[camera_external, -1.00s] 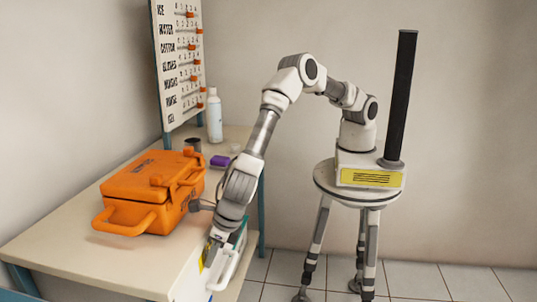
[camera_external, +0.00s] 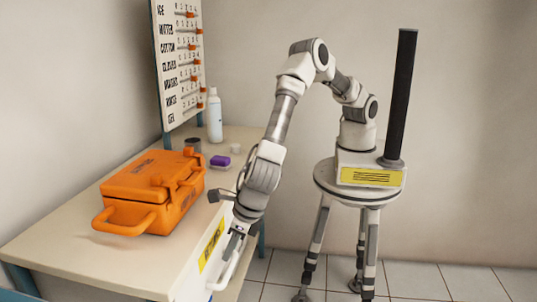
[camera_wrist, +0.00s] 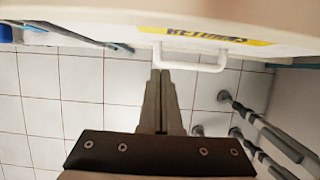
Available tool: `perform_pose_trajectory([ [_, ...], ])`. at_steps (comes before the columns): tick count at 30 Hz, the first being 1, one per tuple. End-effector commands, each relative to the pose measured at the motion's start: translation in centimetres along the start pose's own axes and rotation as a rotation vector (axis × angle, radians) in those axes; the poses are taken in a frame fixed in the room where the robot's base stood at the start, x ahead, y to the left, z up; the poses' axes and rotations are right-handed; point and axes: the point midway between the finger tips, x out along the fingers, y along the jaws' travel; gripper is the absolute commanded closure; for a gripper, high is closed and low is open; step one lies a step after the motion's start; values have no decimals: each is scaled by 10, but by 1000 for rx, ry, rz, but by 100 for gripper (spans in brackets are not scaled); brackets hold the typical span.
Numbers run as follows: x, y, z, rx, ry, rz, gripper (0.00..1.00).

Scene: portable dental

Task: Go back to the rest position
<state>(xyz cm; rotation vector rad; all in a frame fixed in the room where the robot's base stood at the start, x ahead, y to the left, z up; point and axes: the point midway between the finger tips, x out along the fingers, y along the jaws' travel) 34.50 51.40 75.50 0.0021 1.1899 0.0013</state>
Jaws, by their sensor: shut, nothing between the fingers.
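My gripper (camera_external: 227,248) hangs low at the front right of the table, beside the side face with the yellow label (camera_external: 211,243). In the wrist view my gripper (camera_wrist: 160,78) points toward a white bar handle (camera_wrist: 188,66) under a yellow label (camera_wrist: 205,36). The fingers are together, with nothing visible between them. The fingertips overlap the handle in the picture; I cannot tell whether they touch it. My arm arches from its round stand down to the table's edge.
An orange case (camera_external: 152,188) with a handle stands shut on the table (camera_external: 75,250). A purple block (camera_external: 220,161), a white bottle (camera_external: 214,116) and a dark cup (camera_external: 193,145) stand behind it. A board with orange sliders (camera_external: 180,60) rises at the back. Tiled floor right of my stand is clear.

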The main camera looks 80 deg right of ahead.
Motion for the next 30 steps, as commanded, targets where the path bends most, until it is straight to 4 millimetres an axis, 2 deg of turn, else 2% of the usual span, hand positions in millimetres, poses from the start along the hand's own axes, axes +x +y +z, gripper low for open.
perform_pose_trajectory([
  [1,-15,1,0,-2,1,2,100],
  [3,-30,1,0,-2,1,2,100],
  [9,-58,0,-1,-2,3,0,100],
  [21,-68,-1,0,4,3,-1,100],
  [23,-73,-5,7,27,0,-2,100],
  [26,-90,-23,32,126,-7,-9,100],
  [30,-130,-72,83,377,-22,-27,100],
])
